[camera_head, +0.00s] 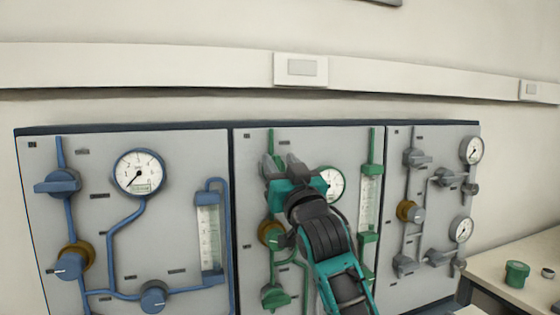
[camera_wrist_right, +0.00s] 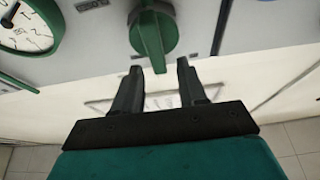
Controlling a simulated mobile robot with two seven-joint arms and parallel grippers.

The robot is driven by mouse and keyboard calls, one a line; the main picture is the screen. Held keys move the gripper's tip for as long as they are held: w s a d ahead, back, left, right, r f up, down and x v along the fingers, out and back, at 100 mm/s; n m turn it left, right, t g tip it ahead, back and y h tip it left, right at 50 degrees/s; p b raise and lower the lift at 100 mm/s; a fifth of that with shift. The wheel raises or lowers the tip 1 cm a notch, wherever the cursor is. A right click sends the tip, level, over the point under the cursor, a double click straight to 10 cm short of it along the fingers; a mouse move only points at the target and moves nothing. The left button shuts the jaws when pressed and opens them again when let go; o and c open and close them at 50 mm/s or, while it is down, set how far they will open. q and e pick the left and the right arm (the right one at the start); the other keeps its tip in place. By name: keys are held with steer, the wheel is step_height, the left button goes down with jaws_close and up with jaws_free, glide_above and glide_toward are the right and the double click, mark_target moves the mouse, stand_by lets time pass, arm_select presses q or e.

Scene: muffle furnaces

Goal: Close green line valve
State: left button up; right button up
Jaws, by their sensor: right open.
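The middle panel (camera_head: 250,215) carries the green line with several green valves. The upper green valve (camera_wrist_right: 153,38) shows in the right wrist view, its bar-shaped handle pointing roughly toward my fingers. In the head view this valve is mostly hidden behind my right gripper (camera_head: 285,163). My right gripper (camera_wrist_right: 158,72) is open and empty, its two fingertips just short of the handle, one to either side of its line. I cannot tell whether they touch it. Lower on the same line are a green knob with a brass ring (camera_head: 270,234) and another green valve (camera_head: 274,297). My left gripper is not in view.
A green-rimmed gauge (camera_head: 333,184) and a green flow meter (camera_head: 369,202) stand right of my gripper. The blue-line panel (camera_head: 90,160) is at left and the grey-line panel (camera_head: 435,290) at right. A bench (camera_head: 540,262) holds a green container (camera_head: 517,273).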

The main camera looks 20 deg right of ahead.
steer(key=shift+w+r, duration=0.15)
steer(key=shift+w, duration=0.2)
jaws_close()
